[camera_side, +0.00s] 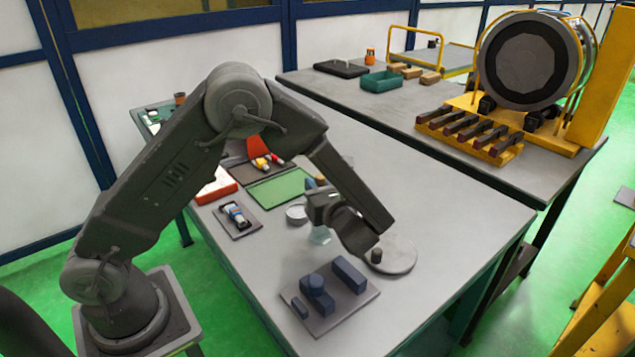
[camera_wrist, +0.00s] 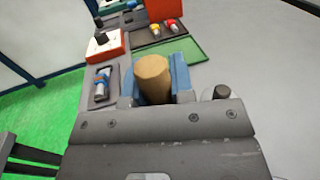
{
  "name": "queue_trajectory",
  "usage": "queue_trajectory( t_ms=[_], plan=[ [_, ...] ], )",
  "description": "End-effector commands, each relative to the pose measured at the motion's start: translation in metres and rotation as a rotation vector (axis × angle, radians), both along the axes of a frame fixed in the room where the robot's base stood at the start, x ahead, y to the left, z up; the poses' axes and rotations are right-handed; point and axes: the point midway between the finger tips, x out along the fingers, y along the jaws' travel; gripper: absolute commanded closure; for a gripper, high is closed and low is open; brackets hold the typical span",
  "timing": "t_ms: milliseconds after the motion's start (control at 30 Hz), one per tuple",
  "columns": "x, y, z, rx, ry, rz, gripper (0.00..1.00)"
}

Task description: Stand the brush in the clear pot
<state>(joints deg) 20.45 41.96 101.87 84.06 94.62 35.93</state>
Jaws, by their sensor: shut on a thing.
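My gripper (camera_wrist: 154,86) is shut on the brush (camera_wrist: 153,76), whose round wooden handle end stands up between the blue fingers in the wrist view. In the side view my gripper (camera_side: 316,190) is above the table, left of my wrist, and only a bit of the brown handle (camera_side: 321,180) shows. A pale, see-through shape that looks like the clear pot (camera_side: 320,236) is directly below the gripper. My wrist partly covers it. The bristle end is hidden, so I cannot tell whether it is inside the pot or above it.
A round pale dish (camera_side: 297,213) lies left of the pot. A grey disc (camera_side: 398,256) with a dark knob is at the right. A plate with dark blue blocks (camera_side: 348,275) is in front. A green mat (camera_side: 280,188) and a small tray (camera_side: 240,224) lie behind and left.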

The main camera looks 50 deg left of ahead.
Motion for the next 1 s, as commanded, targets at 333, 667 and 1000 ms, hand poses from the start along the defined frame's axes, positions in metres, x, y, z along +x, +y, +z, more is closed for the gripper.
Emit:
queue_trajectory(
  t_ms=[333, 667, 1000],
  plan=[
    [0.0, 0.0, -0.002, 0.0, -0.001, 0.0, 1.0],
    [0.0, 0.0, -0.008, 0.0, 0.001, 0.0, 1.0],
    [0.0, 0.0, -0.017, 0.0, 0.0, 0.0, 1.0]
  ],
)
